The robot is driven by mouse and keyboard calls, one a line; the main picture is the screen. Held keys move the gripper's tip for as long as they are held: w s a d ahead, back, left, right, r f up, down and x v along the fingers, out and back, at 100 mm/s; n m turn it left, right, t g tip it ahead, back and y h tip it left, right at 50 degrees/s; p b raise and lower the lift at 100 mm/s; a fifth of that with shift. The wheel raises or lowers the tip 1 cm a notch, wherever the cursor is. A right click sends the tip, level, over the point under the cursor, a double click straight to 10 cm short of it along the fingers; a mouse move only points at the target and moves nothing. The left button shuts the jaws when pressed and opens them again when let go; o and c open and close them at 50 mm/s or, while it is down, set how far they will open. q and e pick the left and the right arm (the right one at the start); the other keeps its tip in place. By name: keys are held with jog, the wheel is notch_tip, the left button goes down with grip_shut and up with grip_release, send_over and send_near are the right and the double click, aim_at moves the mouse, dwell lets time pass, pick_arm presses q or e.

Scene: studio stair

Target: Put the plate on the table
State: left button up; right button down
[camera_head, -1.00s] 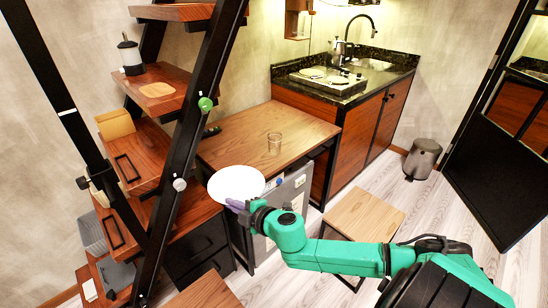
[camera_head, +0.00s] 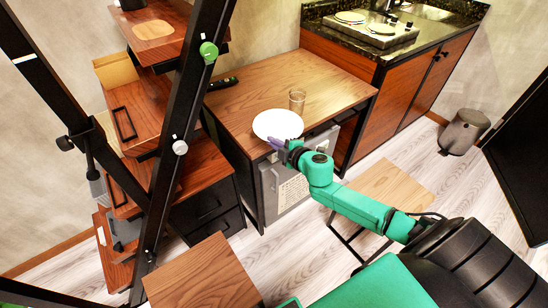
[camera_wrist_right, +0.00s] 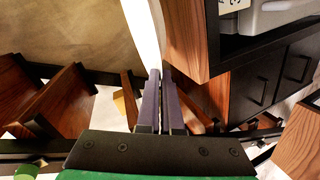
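The white plate (camera_head: 277,123) shows over the front part of the wooden table (camera_head: 240,98) in the head view. My right gripper (camera_head: 279,143) is shut on its near rim, at the table's front edge. In the right wrist view the plate (camera_wrist_right: 142,30) is a narrow white strip running up from between the purple fingers (camera_wrist_right: 160,90), close beside the wooden table edge (camera_wrist_right: 190,45). I cannot tell whether the plate touches the tabletop. My left gripper is not in view.
A clear glass (camera_head: 297,100) stands just behind the plate. A dark object (camera_head: 222,83) lies at the table's back left. The black stair frame (camera_head: 180,145) rises left of the table. The table's left part is clear.

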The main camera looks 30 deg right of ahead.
notch_tip(320, 180, down, 5)
jog(key=shift+f+b, duration=0.1)
jog(key=shift+b, duration=0.9)
jog(key=c, duration=1.1)
grip_release()
jog(key=shift+f, duration=0.1)
jog(key=v, duration=1.2)
jog(key=shift+s, duration=0.1)
